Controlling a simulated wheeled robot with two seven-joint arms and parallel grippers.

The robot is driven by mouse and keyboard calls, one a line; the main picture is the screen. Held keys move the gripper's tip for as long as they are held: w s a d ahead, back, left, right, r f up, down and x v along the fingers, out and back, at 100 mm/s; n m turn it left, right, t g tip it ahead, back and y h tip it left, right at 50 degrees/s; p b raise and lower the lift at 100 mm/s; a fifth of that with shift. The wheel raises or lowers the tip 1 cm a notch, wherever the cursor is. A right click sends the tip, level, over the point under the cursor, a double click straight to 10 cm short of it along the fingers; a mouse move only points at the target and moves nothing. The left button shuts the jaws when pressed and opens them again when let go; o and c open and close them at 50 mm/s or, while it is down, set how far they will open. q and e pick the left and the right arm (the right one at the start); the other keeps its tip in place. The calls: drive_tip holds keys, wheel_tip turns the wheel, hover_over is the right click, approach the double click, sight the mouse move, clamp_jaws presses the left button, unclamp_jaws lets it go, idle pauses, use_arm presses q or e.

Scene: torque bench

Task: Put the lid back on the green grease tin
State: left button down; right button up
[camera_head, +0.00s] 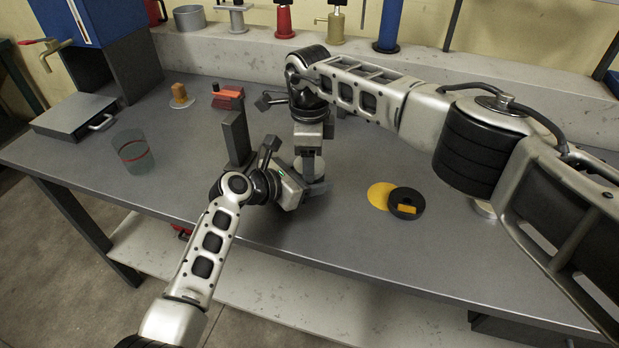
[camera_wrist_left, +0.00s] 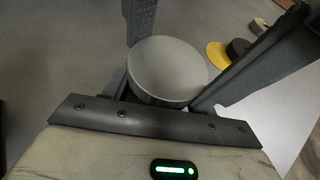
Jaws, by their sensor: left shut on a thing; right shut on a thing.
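A pale grey-green round tin (camera_wrist_left: 168,70) sits between the two fingers of my left gripper (camera_wrist_left: 190,65) in the left wrist view. Its round top looks smooth and flat; I cannot tell whether this face is the lid. In the head view a pale round piece (camera_head: 317,168) shows low between my two grippers, mostly hidden. My left gripper (camera_head: 311,187) is shut on the tin from the near left. My right gripper (camera_head: 309,150) points down just above the same spot. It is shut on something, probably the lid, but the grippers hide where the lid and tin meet.
A yellow disc (camera_head: 380,195) and black ring (camera_head: 406,213) lie to the right. A glass with a red band (camera_head: 132,152) and a pale disc with a brown block (camera_head: 180,94) are left. A dark upright post (camera_head: 235,135) stands close beside my left wrist.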

drive_tip(key=o, duration=1.1)
wheel_tip(320, 180, up, 5)
drive_tip(key=shift+f, duration=0.2)
drive_tip(key=shift+c, duration=0.5)
wheel_tip(320, 180, up, 3)
drive_tip(key=n, duration=0.5)
drive_tip(key=shift+r+n, duration=0.2)
drive_tip(key=shift+n, duration=0.2)
drive_tip(key=shift+f, duration=0.1)
drive_tip(key=shift+f, duration=3.95)
